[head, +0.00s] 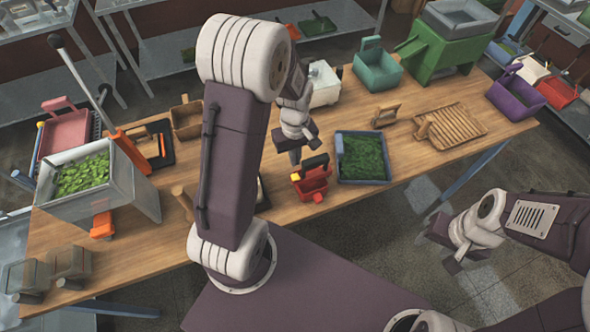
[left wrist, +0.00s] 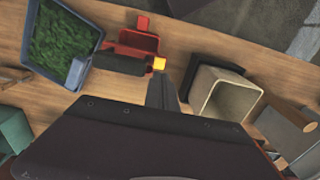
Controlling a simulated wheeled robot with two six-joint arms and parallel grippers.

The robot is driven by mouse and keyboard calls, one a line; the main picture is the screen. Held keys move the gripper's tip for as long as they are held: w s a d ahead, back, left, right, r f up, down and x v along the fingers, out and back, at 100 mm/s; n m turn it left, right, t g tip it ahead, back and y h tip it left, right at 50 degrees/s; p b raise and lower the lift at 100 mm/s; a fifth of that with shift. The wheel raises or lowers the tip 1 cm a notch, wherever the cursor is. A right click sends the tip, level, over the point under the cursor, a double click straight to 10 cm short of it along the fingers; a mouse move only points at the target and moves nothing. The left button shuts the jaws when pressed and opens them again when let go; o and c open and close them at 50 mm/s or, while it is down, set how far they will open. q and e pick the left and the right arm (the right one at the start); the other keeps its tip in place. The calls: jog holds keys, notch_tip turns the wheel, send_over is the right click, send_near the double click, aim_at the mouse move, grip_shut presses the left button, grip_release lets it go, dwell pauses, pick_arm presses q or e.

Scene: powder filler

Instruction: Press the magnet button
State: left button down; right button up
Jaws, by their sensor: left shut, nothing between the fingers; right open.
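A small red device (head: 313,184) with a black part and a yellow button-like block (head: 296,178) stands on the wooden table, left of a blue tray. It also shows in the left wrist view, where the yellow block (left wrist: 159,64) lies just past the fingertips. I cannot read any label that marks it as the magnet button. My left gripper (head: 295,158) is shut and empty, pointing down just behind the yellow block; its fingers (left wrist: 162,90) show in the left wrist view. Whether they touch it I cannot tell. My right gripper (head: 446,248) is open and empty, off the table's front edge.
The blue tray (head: 344,180) of green leaves stands close right of the red device. A cream-rimmed box (left wrist: 223,93) stands on its other side. A slatted wooden board (head: 462,122) lies further right. A metal bin (head: 130,165) of leaves stands at left.

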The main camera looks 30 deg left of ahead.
aim_at(295, 177)
pick_arm(q)
notch_tip(295, 177, down, 8)
jog(key=shift+r+p, duration=0.15)
jog(key=shift+p, duration=0.6)
